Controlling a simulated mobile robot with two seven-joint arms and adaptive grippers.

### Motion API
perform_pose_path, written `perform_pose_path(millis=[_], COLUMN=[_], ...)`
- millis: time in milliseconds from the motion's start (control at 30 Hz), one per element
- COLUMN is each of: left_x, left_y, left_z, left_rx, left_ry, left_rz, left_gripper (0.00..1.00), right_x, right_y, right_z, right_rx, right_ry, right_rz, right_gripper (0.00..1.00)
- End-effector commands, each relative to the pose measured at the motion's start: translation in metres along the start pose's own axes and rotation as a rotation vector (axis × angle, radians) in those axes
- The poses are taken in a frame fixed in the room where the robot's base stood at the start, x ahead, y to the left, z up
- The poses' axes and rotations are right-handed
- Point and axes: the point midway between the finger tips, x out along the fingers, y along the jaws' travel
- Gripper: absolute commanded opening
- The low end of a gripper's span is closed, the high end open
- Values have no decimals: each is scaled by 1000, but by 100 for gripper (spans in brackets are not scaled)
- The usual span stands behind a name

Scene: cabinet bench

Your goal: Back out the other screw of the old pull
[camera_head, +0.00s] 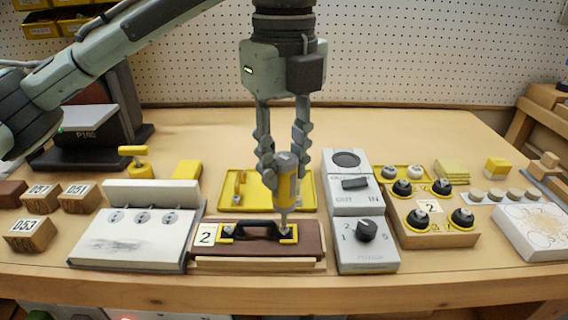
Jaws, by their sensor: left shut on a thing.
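My left gripper (285,170) is shut on a yellow and grey screwdriver (288,186), held upright with its bit pointing down. The bit ends at the right end of the old pull (262,230), a black handle with yellow end plates. The pull is on a brown drawer front (311,240) lying on the bench, with a "2" label (205,235) at its left end. The screw under the bit is hidden or too small to make out. I cannot tell whether the bit touches it. My right gripper is not in view.
A yellow tray (219,199) with a yellow-handled piece lies behind the drawer front. Farther right is a wooden block with black knobs (434,240). Bench is clear in front.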

Motion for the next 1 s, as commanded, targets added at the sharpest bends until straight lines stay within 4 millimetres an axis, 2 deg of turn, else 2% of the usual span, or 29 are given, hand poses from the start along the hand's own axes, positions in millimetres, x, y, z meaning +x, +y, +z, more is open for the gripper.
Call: perform_pose_path(millis=[600, 1000], left_x=[-46, -54], left_y=[0, 0], left_z=[0, 0], left_rx=[-1, 1], left_ry=[-2, -1], left_rz=[-3, -2], left_gripper=[3, 3], right_x=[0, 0], right_y=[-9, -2], right_z=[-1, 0], right_rx=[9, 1], right_ry=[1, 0], right_rz=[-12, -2], right_gripper=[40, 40])
